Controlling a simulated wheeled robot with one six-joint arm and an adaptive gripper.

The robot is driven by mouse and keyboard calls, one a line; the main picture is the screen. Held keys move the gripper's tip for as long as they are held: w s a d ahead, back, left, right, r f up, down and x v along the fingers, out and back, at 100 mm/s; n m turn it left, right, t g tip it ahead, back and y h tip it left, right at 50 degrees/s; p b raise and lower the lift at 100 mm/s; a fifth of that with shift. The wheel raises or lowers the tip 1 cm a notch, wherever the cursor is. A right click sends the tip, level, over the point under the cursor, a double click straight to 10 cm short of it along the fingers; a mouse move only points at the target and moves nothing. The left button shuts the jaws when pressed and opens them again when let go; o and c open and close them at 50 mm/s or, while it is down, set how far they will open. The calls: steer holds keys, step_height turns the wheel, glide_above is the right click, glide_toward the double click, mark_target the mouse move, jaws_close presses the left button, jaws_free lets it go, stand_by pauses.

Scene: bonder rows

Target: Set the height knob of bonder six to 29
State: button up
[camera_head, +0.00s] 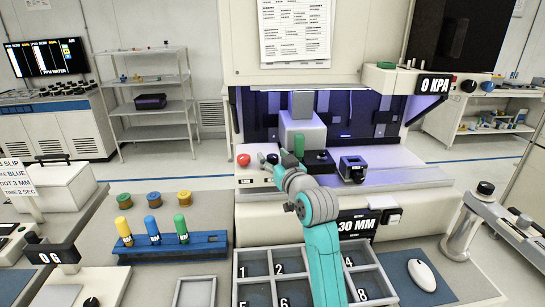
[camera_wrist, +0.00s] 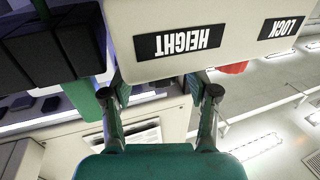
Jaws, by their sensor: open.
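The bonder (camera_head: 290,200) fills the middle of the head view, with a dark display (camera_head: 357,224) on its front reading 30 MM. My gripper (camera_head: 267,158) is at the machine's front ledge, right of a red button (camera_head: 243,160). In the wrist view my gripper (camera_wrist: 160,93) is open, its two fingers apart with nothing seen held between them. A pale panel with an upside-down HEIGHT label (camera_wrist: 187,40) and a LOCK label (camera_wrist: 281,28) lies just beyond the fingertips. I cannot make out the height knob; my gripper and arm cover part of that ledge.
A sign reading 06 (camera_head: 48,255) stands at the lower left. A blue rack (camera_head: 172,246) holds yellow, blue and green cylinders. A numbered compartment tray (camera_head: 242,285) lies under my arm. A mouse (camera_head: 422,275) is at the right. A 0 KPA display (camera_head: 435,86) hangs upper right.

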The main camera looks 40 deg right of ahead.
steer(key=shift+w+d, duration=0.15)
steer(key=shift+w, duration=0.25)
jaws_close()
steer(key=shift+m+h, duration=0.3)
steer(key=shift+h, duration=0.2)
steer(key=shift+m+g+h, duration=0.7)
steer(key=shift+m+h, duration=0.1)
steer(key=shift+h, duration=0.3)
steer(key=shift+m+g+h, duration=1.4)
steer(key=shift+m+h, duration=0.2)
steer(key=shift+h, duration=0.5)
